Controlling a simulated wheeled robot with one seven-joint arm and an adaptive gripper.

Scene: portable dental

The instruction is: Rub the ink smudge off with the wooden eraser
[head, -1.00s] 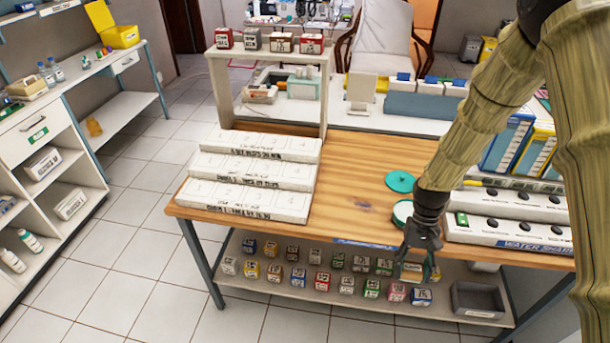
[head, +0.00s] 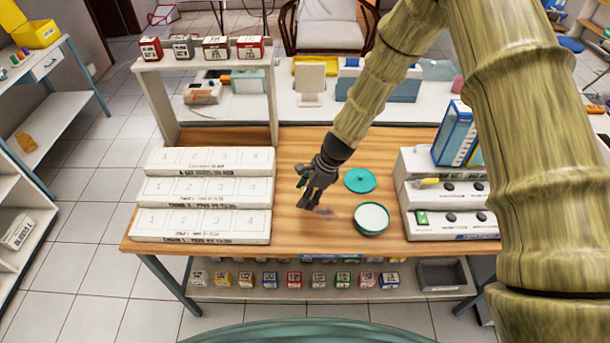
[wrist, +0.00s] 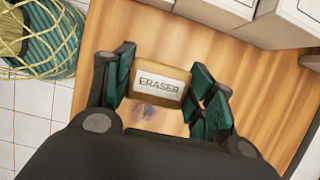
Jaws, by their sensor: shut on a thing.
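The wooden eraser, labelled ERASER, (wrist: 160,82) sits between the fingers of my gripper (wrist: 163,90) in the wrist view, and they are shut on it. In the head view my gripper (head: 307,198) is over the middle of the wooden tabletop (head: 310,150), and the eraser cannot be made out. The ink smudge (head: 326,211) is a faint bluish mark on the wood just right of the fingertips. It also shows in the wrist view as a dark blotch (wrist: 149,112) beside the eraser. I cannot tell whether the eraser touches the wood.
An open round tin (head: 371,218) and its teal lid (head: 360,180) are right of my gripper. A white numbered stepped rack (head: 205,192) stands left. A white stepped unit with dark knobs (head: 450,226) stands right. Bare wood lies between the gripper and the left rack.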

